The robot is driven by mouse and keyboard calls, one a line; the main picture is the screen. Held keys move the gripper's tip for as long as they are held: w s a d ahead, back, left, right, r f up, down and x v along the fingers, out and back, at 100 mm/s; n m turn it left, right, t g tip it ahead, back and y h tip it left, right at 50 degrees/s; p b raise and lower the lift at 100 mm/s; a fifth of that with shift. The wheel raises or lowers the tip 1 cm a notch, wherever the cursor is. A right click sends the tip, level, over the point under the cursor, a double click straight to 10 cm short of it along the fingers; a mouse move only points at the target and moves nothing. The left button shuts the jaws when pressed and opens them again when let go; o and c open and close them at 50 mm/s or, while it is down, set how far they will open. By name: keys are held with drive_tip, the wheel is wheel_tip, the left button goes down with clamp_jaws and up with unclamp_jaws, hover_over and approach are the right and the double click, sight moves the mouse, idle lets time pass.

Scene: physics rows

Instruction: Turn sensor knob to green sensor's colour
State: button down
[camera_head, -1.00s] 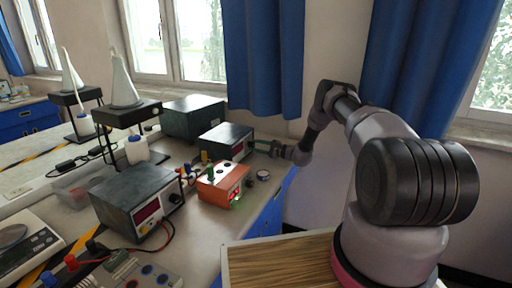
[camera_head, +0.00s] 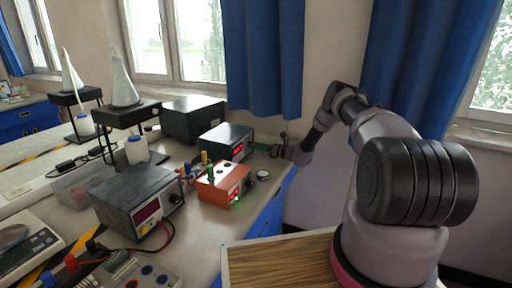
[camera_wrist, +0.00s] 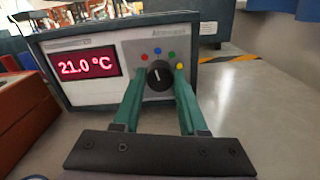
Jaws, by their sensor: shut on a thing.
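The sensor box in the wrist view (camera_wrist: 85,90) is grey with a pale front and a red display (camera_wrist: 85,65) reading 21.0 °C. Its black knob (camera_wrist: 160,76) sits below red (camera_wrist: 143,57), blue (camera_wrist: 157,50), green (camera_wrist: 172,55) and yellow (camera_wrist: 179,67) dots. The knob's white mark points roughly up, near the blue dot. My gripper (camera_wrist: 160,80) is shut on the knob, with one green finger on each side. In the head view, my gripper (camera_head: 271,150) is at the front of the same box (camera_head: 226,136); the knob is not clear there.
An orange box (camera_head: 220,187) with green lights stands close to my gripper, with a small round gauge (camera_head: 262,174) beside it. A second dark meter (camera_head: 137,190) with wires is nearer. A dark green box (camera_head: 193,116) stands behind. The bench edge is just right of the gauge.

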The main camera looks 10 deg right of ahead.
drive_tip(key=m, duration=0.5)
drive_tip(key=shift+m, duration=0.3)
drive_tip(key=m, duration=0.4)
drive_tip(key=shift+d+m, duration=0.1)
drive_tip(key=shift+m, duration=0.2)
drive_tip(key=shift+f, duration=0.1)
drive_tip(key=shift+c, duration=2.2)
unclamp_jaws()
drive_tip(key=v, duration=1)
drive_tip(key=shift+s+d, duration=0.2)
drive_tip(key=shift+d, duration=0.1)
